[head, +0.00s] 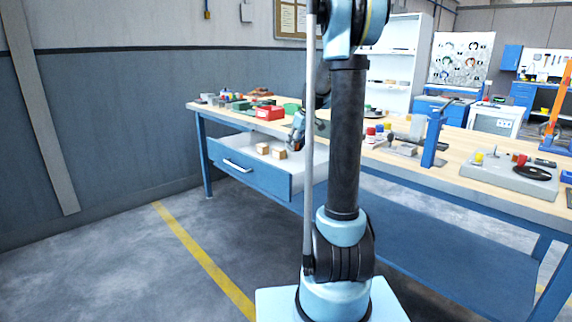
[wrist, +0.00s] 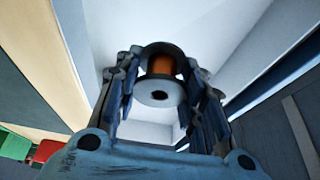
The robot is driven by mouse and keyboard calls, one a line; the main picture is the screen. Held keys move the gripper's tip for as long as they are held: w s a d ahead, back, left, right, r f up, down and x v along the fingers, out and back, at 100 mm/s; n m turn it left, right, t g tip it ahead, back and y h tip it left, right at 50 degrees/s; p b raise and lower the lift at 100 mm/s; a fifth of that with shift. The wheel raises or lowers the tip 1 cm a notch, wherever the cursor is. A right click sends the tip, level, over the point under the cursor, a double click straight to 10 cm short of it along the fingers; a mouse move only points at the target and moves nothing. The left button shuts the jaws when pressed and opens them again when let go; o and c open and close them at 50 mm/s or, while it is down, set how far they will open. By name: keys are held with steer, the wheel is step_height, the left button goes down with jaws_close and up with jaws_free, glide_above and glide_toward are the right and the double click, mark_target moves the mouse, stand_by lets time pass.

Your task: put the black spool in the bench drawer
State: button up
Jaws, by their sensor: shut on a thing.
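The spool (wrist: 146,91) is between the fingers of my gripper (wrist: 160,72) in the wrist view. It has a pale grey near flange with a dark centre hole, an orange-brown winding and a darker far flange. Both fingers close on its sides. In the head view my gripper (head: 298,126) is over the open bench drawer (head: 249,177), near the bench's front edge; the spool cannot be made out there. The drawer has a blue front and a white inside, and its white wall (wrist: 112,22) shows behind the spool in the wrist view.
Two small wooden blocks (head: 279,153) (head: 262,148) lie in the drawer. A blue post (head: 433,138) stands at the bench's front edge. The floor left of the drawer is clear.

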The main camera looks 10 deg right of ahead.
steer(key=shift+f, duration=4.75)
steer(key=shift+f, duration=0.6)
steer(key=o, duration=1)
steer(key=shift+o, duration=0.2)
